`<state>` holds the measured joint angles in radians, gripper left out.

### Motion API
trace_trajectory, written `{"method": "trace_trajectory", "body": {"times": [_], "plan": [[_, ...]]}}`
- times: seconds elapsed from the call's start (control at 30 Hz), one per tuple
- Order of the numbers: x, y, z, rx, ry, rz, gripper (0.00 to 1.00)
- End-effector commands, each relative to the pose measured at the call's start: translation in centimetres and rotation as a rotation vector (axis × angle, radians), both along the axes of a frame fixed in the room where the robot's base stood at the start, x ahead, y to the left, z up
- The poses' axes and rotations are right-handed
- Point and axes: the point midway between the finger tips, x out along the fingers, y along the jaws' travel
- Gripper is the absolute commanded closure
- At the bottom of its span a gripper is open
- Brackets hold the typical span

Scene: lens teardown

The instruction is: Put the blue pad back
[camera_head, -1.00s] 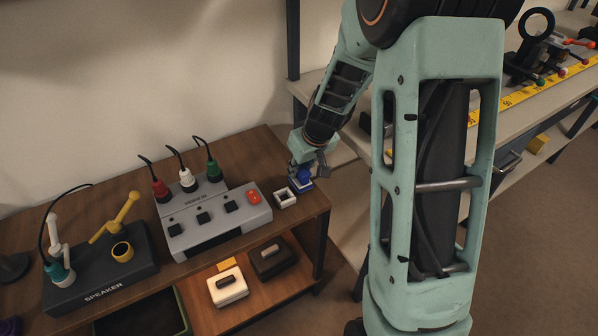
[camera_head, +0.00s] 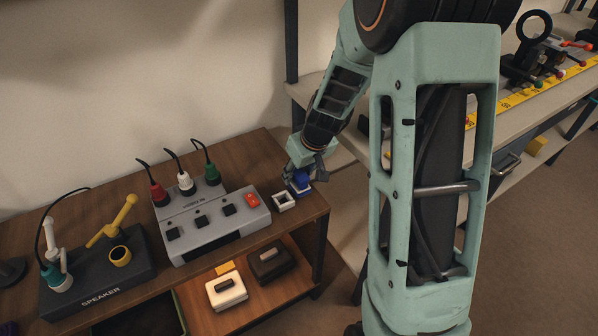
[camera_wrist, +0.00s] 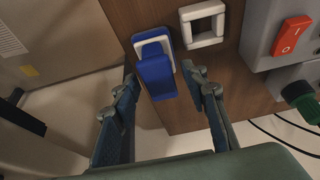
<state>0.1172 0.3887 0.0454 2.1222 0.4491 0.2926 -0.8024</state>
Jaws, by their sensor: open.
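My gripper (camera_wrist: 160,74) is open, with one finger on each side of the pad and visible gaps between. I cannot tell how far the fingertips are above the table. An empty white square frame (camera_wrist: 204,25) lies beside the blue pad; it also shows in the head view (camera_head: 284,201).
A grey switch box (camera_head: 212,224) with a red rocker switch (camera_head: 252,200) stands left of the frames. A dark speaker panel (camera_head: 98,283) is farther left. The table edge is close to the pad. A shelf below holds a white block (camera_head: 226,291) and a dark block (camera_head: 270,265).

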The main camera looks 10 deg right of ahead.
Motion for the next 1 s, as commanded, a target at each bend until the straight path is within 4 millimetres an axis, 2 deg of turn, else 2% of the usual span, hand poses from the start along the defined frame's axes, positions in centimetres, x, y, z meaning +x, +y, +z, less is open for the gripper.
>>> {"method": "trace_trajectory", "body": {"times": [0.4, 0.53, 0.7, 1.0], "plan": [[-2.7, -0.9, 7.6, -0.001, -0.006, -0.001, 0.59], [-3.6, -1.2, 9.5, -0.001, -0.003, -0.001, 0.59], [-4.2, -1.3, 10.9, -0.001, -0.001, 0.000, 0.59], [-4.4, -1.4, 11.2, 0.000, 0.001, 0.000, 0.59]]}}
